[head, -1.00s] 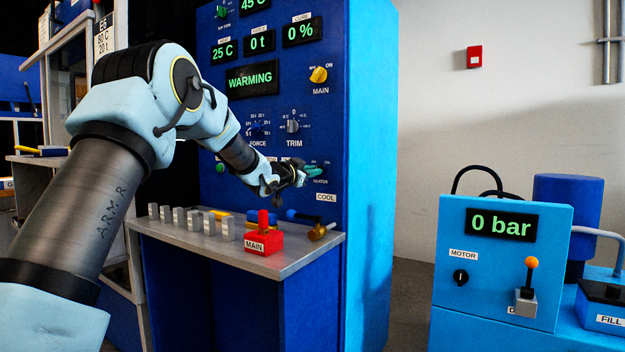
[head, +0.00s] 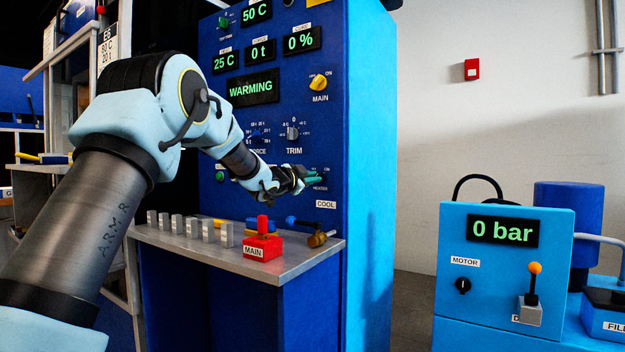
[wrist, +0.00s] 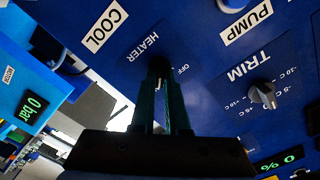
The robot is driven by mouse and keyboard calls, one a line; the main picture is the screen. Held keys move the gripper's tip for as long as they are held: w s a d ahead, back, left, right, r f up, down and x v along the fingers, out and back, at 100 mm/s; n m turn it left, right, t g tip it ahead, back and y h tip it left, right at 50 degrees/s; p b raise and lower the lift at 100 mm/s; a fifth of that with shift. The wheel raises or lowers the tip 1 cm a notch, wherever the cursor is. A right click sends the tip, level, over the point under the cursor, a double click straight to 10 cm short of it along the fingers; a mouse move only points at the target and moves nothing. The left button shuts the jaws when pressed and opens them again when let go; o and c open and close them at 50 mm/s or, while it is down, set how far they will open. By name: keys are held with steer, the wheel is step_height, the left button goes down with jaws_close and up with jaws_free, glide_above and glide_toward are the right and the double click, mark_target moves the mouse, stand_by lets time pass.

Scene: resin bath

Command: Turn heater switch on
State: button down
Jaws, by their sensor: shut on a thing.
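The heater switch (wrist: 159,66) is on the blue control panel (head: 290,120), under the HEATER label in the wrist view. ON/OFF lettering is beside it; OFF is readable in the wrist view. My gripper (wrist: 161,80) has its two dark green fingers at the switch and is shut on its knob. In the head view, my gripper (head: 312,173) reaches the panel's lower right, just above the COOL label. The fingers hide most of the knob, so its exact angle is hard to tell. The status display (head: 252,87) reads WARMING.
The TRIM knob (wrist: 262,94) and a PUMP control (wrist: 232,4) are near my gripper. A yellow MAIN knob (head: 319,82) is higher up. Below, a grey shelf (head: 285,262) carries a red MAIN switch (head: 263,243) and several grey blocks. A light blue pump unit (head: 455,310) stands to the right.

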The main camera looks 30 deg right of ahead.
steer(key=c, duration=0.9)
jaws_free()
steer(key=v, duration=1)
steer(key=shift+s+a, duration=0.15)
steer(key=shift+a, duration=0.25)
